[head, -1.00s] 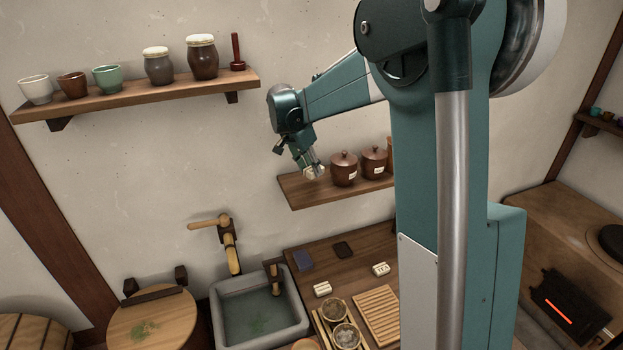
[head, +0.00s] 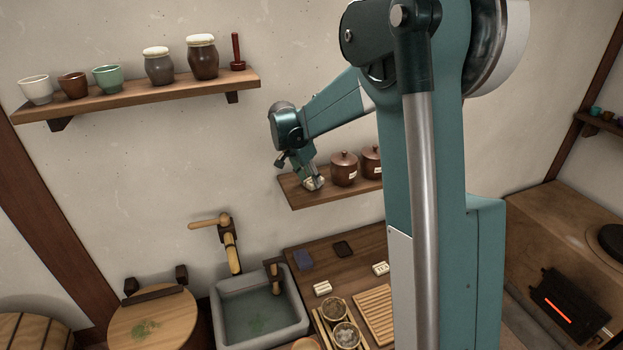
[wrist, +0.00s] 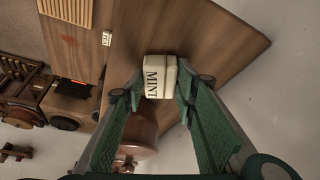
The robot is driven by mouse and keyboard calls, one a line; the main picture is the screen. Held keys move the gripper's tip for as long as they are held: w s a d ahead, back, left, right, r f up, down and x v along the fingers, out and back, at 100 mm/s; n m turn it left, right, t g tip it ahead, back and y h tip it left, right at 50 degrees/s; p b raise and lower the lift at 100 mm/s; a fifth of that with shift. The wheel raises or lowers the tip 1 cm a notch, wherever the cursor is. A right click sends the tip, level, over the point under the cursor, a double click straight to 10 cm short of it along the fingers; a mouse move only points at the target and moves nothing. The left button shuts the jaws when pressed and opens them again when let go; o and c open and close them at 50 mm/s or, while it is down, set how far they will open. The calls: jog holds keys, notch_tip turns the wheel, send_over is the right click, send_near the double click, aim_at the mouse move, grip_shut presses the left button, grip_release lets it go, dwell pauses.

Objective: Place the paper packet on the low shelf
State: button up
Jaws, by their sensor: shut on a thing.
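A small cream paper packet (wrist: 158,77) lettered "MINT" sits between the two fingers of my gripper (wrist: 157,94) in the wrist view. The fingers are shut on its sides. In the head view my gripper (head: 312,182) is at the left end of the low shelf (head: 298,204), left of the lidded brown jars, and the packet shows only as a small pale patch. In the wrist view the wooden shelf (wrist: 215,45) lies behind the packet. I cannot tell whether the packet touches the board.
Two brown lidded jars (head: 344,168) stand on the low shelf to the right; one (wrist: 135,135) shows close in the wrist view. Two pale packets (head: 322,288) lie on the counter below, near a slatted board (head: 374,314). A stone sink (head: 258,312) stands below left.

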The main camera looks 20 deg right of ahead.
aim_at(309, 182)
jog(key=shift+f, duration=0.2)
jog(key=o, duration=0.8)
jog(key=shift+r, duration=0.15)
jog(key=v, duration=0.2)
jog(key=d+v, duration=0.1)
jog(key=v, duration=0.2)
jog(key=b+v, duration=0.1)
jog(key=v, duration=0.2)
jog(key=shift+w+d+r, duration=0.3)
jog(key=shift+r, duration=0.95)
jog(key=shift+s, duration=0.1)
